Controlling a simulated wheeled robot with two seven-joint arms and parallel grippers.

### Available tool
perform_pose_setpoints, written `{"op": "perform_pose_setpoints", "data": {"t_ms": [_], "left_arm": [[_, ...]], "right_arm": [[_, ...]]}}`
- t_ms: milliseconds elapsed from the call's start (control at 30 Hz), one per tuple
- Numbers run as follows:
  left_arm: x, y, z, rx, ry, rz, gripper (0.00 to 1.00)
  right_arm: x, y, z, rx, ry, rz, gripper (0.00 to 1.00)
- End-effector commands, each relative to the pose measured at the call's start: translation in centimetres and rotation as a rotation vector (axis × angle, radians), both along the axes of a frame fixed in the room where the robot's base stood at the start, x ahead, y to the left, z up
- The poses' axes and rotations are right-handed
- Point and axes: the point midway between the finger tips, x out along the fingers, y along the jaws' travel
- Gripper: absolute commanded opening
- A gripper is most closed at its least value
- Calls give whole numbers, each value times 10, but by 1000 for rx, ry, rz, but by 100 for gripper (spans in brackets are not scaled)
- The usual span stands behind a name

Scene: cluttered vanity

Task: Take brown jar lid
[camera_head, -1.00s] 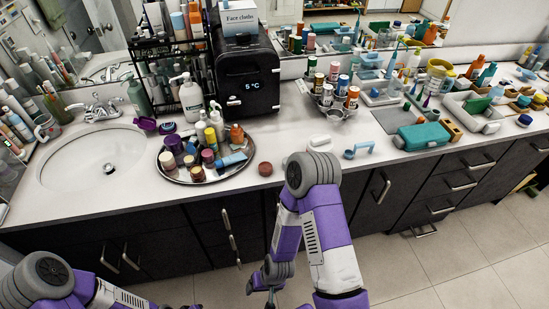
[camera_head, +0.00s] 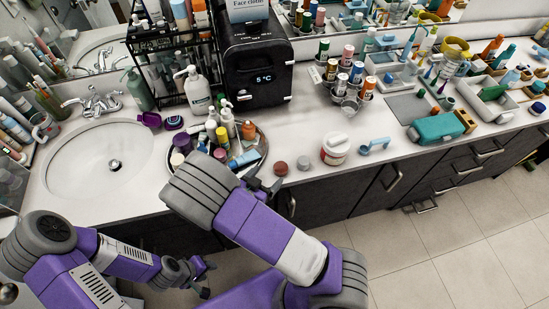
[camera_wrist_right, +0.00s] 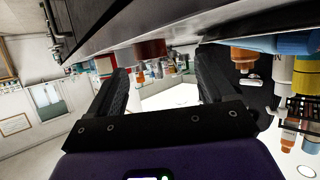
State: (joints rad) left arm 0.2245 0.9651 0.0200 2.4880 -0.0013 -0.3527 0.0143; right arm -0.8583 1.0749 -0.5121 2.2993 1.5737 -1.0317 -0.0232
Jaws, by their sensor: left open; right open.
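The brown jar lid (camera_head: 281,168) is a small reddish-brown disc lying flat near the counter's front edge, right of the round tray. In the right wrist view a brown round piece (camera_wrist_right: 150,48), apparently this lid, shows at the top between and beyond the fingers. My right gripper (camera_head: 266,180) is partly hidden by its own arm, just left of and nearer than the lid. In its wrist view (camera_wrist_right: 162,78) the jaws are open and empty. My left gripper (camera_head: 206,279) is open and empty, low in front of the cabinets.
A grey-brown disc (camera_head: 303,163) and a white jar (camera_head: 335,149) stand close to the right of the lid. The crowded tray (camera_head: 263,143) is close on the left. A blue scoop (camera_head: 374,146) lies further right.

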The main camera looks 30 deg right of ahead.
Motion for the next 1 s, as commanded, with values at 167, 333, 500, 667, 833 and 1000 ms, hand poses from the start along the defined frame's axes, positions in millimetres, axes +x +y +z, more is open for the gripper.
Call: {"op": "perform_pose_setpoints", "data": {"t_ms": [167, 333, 500, 667, 833, 1000], "left_arm": [[-2, 0, -4, -1, 4, 0, 43], [-1, 0, -9, -1, 3, 0, 43], [-1, 0, -12, -1, 3, 0, 43], [-1, 0, -12, -1, 3, -1, 43], [-1, 0, -12, -1, 3, -1, 43], [-1, 0, -12, -1, 3, -1, 43]], "right_arm": [[8, -17, -8, 0, 2, -1, 82], [18, -40, -15, -1, 3, -2, 82], [27, -55, -23, 1, 3, 0, 82], [29, -58, -23, 2, 3, 2, 82], [29, -57, -23, 2, 3, 2, 75], [29, -57, -23, 2, 3, 2, 49]]}}
